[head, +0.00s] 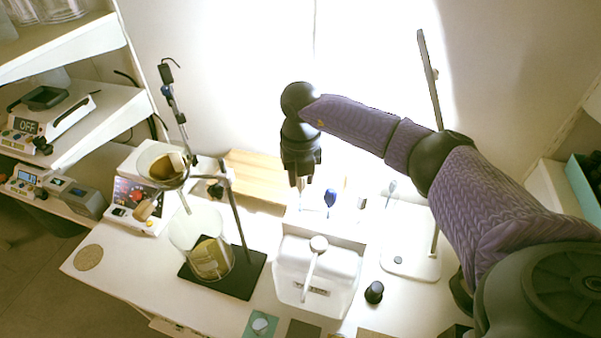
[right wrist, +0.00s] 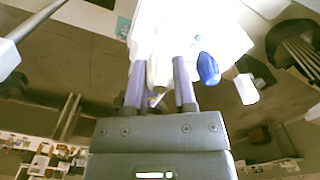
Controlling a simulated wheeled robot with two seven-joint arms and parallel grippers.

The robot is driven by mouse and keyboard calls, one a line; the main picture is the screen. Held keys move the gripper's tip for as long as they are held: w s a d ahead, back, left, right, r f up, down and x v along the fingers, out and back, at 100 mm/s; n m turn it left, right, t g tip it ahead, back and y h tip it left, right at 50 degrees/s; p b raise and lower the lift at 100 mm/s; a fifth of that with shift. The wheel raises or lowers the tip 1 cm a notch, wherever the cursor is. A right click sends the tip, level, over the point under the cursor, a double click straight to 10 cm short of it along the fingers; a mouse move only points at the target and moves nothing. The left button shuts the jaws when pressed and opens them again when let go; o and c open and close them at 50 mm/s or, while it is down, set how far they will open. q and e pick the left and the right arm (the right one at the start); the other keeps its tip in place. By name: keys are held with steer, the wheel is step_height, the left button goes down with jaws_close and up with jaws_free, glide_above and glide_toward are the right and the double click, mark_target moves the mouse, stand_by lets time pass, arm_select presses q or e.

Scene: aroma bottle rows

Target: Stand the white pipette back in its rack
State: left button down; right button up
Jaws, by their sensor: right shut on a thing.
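My right gripper (head: 301,178) is shut on the white pipette (right wrist: 160,70), which shows between the two purple fingers in the right wrist view. In the head view the gripper points down at the back of the table, and a short pale length of the pipette shows below it. The white rack (head: 318,222) is just below, partly hidden behind a white box. A blue-topped pipette (head: 330,198) and a grey-white one (head: 362,202) stand upright to the right of the held one. I cannot tell whether the held pipette touches the rack. My left gripper is not in view.
The white box (head: 345,272) with a spoon (head: 314,262) on top stands in front of the rack. A beaker (head: 190,240) on a dark stand base is to the left. A slim stand (head: 412,262) and a small black knob-like object (head: 374,292) are to the right.

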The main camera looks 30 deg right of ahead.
steer(key=shift+f+b, duration=0.75)
steer(key=shift+f, duration=0.35)
steer(key=o, duration=0.8)
steer(key=shift+c, duration=0.2)
steer(key=shift+r+p, duration=2.15)
steer(key=shift+r, duration=0.4)
steer(key=shift+r, duration=0.1)
step_height(320, 180, up, 5)
steer(key=p, duration=0.4)
